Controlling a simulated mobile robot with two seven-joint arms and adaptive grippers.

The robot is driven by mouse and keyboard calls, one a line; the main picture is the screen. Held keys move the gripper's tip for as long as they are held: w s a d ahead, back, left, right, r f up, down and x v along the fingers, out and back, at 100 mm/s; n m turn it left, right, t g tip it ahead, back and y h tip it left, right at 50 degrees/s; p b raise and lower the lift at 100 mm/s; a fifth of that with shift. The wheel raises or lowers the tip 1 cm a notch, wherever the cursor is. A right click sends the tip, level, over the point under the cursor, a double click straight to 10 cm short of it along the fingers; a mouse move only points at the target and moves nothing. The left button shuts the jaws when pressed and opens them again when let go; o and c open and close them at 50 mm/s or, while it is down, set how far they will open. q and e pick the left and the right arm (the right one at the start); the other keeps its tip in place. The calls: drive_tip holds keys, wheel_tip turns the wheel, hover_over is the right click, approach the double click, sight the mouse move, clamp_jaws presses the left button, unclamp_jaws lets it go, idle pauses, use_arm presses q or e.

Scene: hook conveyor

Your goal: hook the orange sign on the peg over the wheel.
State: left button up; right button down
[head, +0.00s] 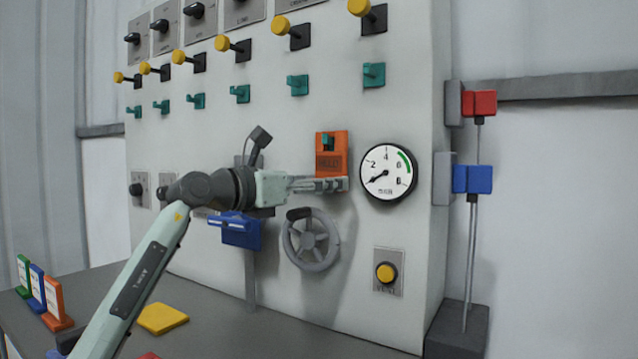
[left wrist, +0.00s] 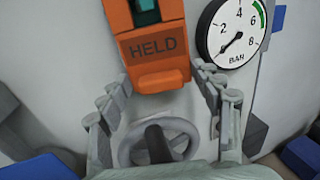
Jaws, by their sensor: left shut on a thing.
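The orange sign (head: 333,166), marked HELD in the left wrist view (left wrist: 152,47), is upright in front of the panel above the wheel. A teal peg (head: 327,142) shows at the opening in its upper part, also in the left wrist view (left wrist: 146,12); I cannot tell if the sign's weight rests on it. The grey wheel (head: 311,240) is just below the sign; it also shows in the left wrist view (left wrist: 188,135). My left gripper (head: 335,184) is shut on the sign's lower end, one finger on each side (left wrist: 161,75). My right gripper is not in view.
A pressure gauge (head: 388,172) is close on the sign's right. A yellow button (head: 386,272) is at lower right. More teal pegs (head: 297,85) and yellow-knobbed levers (head: 292,30) line the panel above. Small signs (head: 53,298) stand on the table.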

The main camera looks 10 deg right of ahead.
use_arm(q)
drive_tip(key=o, duration=1.2)
drive_tip(key=shift+o, duration=0.2)
